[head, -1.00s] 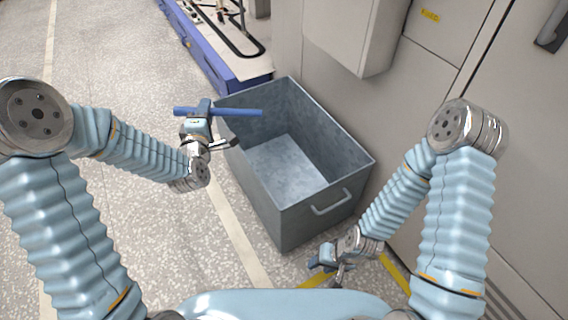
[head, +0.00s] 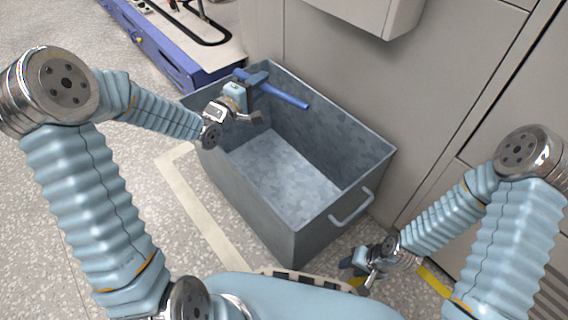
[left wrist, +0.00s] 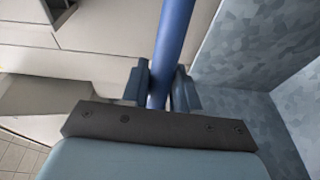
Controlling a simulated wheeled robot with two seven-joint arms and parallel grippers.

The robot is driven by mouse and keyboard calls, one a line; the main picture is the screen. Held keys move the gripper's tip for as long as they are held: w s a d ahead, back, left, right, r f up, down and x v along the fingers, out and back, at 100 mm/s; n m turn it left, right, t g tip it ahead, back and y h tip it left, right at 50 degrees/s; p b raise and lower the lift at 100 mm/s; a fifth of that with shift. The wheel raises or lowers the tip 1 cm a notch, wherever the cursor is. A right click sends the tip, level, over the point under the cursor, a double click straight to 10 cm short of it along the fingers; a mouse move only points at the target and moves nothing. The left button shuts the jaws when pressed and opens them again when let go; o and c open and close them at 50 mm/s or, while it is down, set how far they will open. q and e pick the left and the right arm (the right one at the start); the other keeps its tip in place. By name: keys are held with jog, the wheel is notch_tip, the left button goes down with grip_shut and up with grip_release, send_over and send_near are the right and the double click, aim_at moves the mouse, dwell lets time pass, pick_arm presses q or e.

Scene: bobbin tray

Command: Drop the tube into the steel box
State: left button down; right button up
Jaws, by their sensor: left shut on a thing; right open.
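The tube is a blue rod (head: 286,98), held by my left gripper (head: 257,84). In the head view it appears over the far part of the steel box, sloping down to the right. In the left wrist view the tube (left wrist: 175,40) passes between the two shut fingers (left wrist: 161,88). The steel box (head: 247,199) is a grey, open-topped bin on the floor with a handle on its near right side; its visible floor is empty. My right gripper (head: 362,270) is open and empty, outside the box beyond its near right corner.
Pale cabinets (head: 440,90) stand close behind and right of the box. A blue-edged bench (head: 170,60) stands beyond its far left corner. Speckled floor with a pale stripe (head: 196,205) is open to the left.

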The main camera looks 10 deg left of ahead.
pick_arm(q)
notch_tip(320, 180, down, 6)
jog(key=b, duration=0.3)
jog(key=shift+r, duration=0.25)
jog(key=c, duration=0.8)
grip_release()
jog(key=p+v, duration=0.1)
jog(key=v, duration=1.3)
